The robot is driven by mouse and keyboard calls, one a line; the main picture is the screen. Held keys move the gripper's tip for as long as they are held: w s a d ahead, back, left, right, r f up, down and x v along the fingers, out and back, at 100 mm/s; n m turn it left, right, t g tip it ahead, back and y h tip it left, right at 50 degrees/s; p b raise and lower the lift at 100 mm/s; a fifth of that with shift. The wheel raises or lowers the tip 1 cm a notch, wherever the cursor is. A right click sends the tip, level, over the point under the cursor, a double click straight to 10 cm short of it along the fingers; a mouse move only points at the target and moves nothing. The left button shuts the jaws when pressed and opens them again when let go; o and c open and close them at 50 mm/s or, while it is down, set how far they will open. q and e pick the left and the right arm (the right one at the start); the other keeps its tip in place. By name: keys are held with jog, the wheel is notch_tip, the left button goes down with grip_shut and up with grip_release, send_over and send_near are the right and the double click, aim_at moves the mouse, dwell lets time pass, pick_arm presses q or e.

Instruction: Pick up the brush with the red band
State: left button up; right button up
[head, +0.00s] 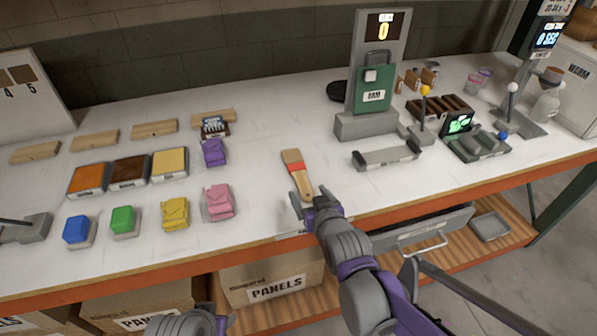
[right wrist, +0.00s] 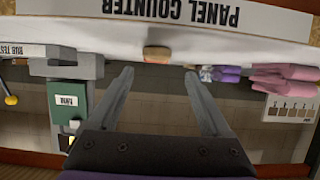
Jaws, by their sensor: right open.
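The brush with the red band (head: 297,172) lies on the white tabletop in the middle of the head view. Its bristle end points away from me and its pale wooden handle points toward the front edge. My right gripper (head: 312,203) is open at the handle end. In the right wrist view, the brush (right wrist: 157,55) shows small and foreshortened, centred beyond the two open fingertips (right wrist: 158,78). Nothing is held between them. Part of my left arm shows at the bottom edge of the head view, but its gripper is out of view.
Pink (head: 217,202) and purple (head: 213,153) pouches lie left of the brush. A grey stand with a green panel (head: 373,84) rises behind right, with a low grey holder (head: 386,155) in front. The tabletop around the brush is clear. An open drawer (head: 420,232) hangs below the front edge.

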aim_at(303, 182)
jog(key=x, duration=0.5)
jog(key=shift+w+d+f+b, duration=0.2)
jog(key=shift+w+d+b, duration=0.05)
jog(key=shift+w+b, duration=0.1)
grip_shut()
